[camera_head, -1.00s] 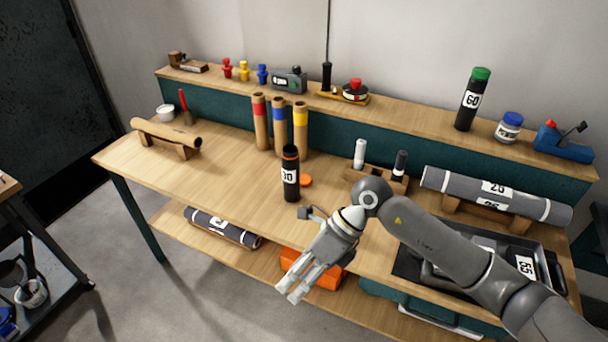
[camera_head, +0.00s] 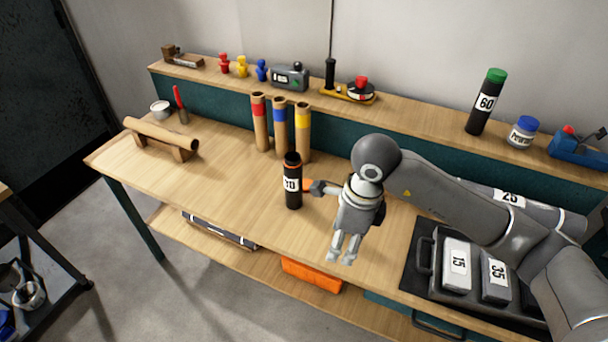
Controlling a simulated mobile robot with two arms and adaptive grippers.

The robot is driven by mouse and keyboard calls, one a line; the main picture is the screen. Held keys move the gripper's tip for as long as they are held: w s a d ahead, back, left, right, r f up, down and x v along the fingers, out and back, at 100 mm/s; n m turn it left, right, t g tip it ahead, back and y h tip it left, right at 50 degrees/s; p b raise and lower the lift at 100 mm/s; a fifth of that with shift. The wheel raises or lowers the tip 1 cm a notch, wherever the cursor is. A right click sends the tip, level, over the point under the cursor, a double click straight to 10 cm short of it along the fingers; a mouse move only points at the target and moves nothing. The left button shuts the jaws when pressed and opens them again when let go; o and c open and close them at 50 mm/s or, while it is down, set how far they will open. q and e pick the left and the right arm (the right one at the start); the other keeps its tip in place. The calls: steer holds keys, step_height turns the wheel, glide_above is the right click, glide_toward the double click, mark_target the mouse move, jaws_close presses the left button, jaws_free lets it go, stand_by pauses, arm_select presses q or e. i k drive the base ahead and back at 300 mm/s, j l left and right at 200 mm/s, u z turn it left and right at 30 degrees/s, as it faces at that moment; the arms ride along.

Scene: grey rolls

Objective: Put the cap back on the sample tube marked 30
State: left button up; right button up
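The tube marked 30 (camera_head: 293,187) is black with an orange band near its top and stands upright on the bench. A flat orange cap (camera_head: 307,185) lies on the bench just right of the tube, partly hidden by my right wrist. My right gripper (camera_head: 342,257) points down over the front part of the bench, right of and nearer than the tube and cap. Its fingers look apart with nothing between them. My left gripper is not in view.
Three cardboard tubes (camera_head: 281,128) stand behind the tube. A black tray (camera_head: 424,262) with grey blocks marked 15 and 35 sits at right. A tube marked 60 (camera_head: 484,105) stands on the back shelf.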

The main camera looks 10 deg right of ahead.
mark_target(293, 165)
steer(key=i, duration=1.2)
